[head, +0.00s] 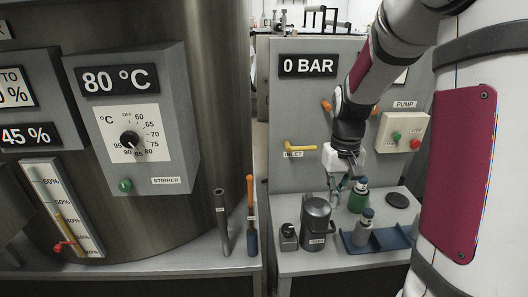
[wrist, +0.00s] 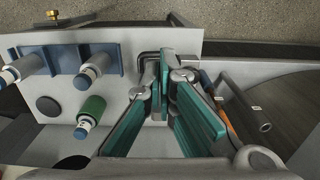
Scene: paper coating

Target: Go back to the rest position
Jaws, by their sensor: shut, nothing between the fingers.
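My gripper (head: 340,183) hangs over the small bench in front of the 0 BAR panel, pointing down, with teal finger pads. It also shows in the wrist view (wrist: 163,82), where the fingers converge with nothing between them. In the head view it is just left of and above a green bottle (head: 357,201); whether it is clear of the bottle's cap is hard to tell. A lidded grey jug (head: 316,225) stands below it on the bench. In the wrist view the jug is largely hidden behind the fingers.
A grey bottle (head: 363,228) stands in a blue rack (head: 394,239); the wrist view shows two bottles by the rack (wrist: 62,59). A black disc (head: 397,200) lies behind. The yellow inlet handle (head: 301,148) and pump box (head: 402,132) protrude from the panel. A steel tank (head: 217,100) is left.

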